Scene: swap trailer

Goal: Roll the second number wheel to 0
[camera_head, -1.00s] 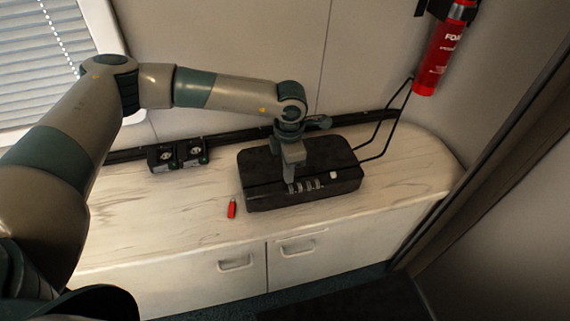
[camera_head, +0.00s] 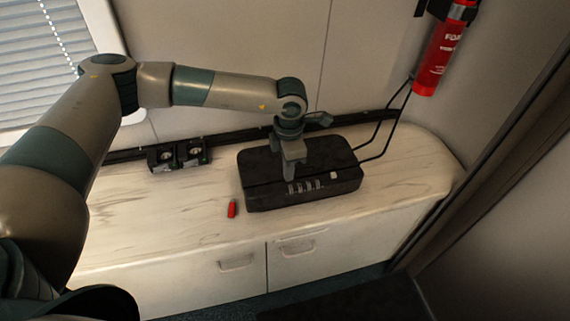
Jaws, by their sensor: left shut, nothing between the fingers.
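A black box (camera_head: 258,174) lies on the light countertop, with a row of several pale number wheels (camera_head: 306,186) on its front part. A small pale button (camera_head: 334,175) sits right of the wheels. My left gripper (camera_head: 290,179) points down over the box with its tips at the left end of the row. It is shut with nothing held. I cannot tell whether it touches a wheel, or which one. The digits are too small to read, and the gripper hides part of the box's top. My right gripper is not in view.
Dark cables (camera_head: 389,125) run behind the box. A red fire extinguisher (camera_head: 439,55) hangs at upper right.

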